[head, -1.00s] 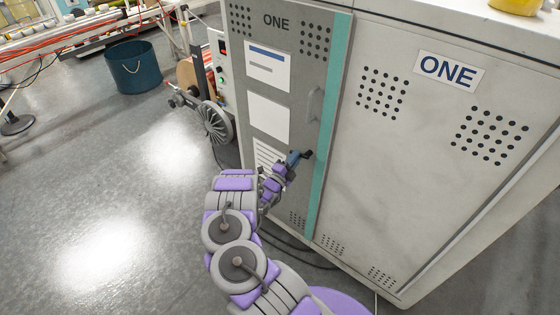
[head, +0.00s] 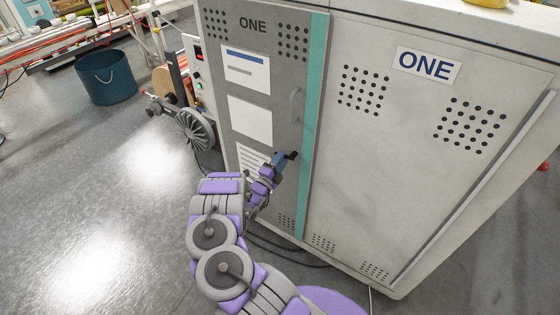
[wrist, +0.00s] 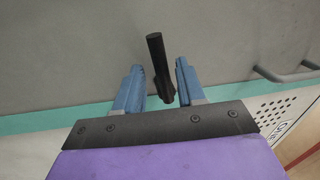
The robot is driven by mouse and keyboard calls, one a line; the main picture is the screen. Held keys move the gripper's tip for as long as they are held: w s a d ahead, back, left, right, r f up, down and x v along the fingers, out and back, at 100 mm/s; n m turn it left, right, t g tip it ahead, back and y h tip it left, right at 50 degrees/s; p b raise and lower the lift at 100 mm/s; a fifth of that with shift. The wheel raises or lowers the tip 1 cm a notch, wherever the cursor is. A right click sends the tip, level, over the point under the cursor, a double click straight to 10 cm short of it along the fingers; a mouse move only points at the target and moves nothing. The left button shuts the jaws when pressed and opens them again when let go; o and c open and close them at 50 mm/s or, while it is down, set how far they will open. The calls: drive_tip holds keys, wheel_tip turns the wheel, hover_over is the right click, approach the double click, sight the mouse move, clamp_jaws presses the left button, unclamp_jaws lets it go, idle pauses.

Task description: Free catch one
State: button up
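Cabinet ONE has a grey door (head: 278,88) labelled "ONE", with a teal strip down its right edge. The catch, a small black lever (head: 291,154), sits low on the door beside that strip. In the wrist view the black lever (wrist: 158,60) stands between my two blue fingers. My gripper (wrist: 157,78) is open around it, with a gap visible on either side. In the head view my gripper (head: 279,160) is at the lever, and its fingers partly hide it. The door looks shut.
A grey door handle (head: 296,105) is above the catch; it also shows in the wrist view (wrist: 285,74). A spoked wheel (head: 194,130) stands left of the cabinet. A dark blue bin (head: 105,78) is further back. Open floor lies to the left.

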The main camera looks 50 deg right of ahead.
drive_tip(key=v, duration=1.7)
drive_tip(key=shift+a, duration=0.25)
drive_tip(key=shift+w+f, duration=0.1)
drive_tip(key=shift+f, duration=0.05)
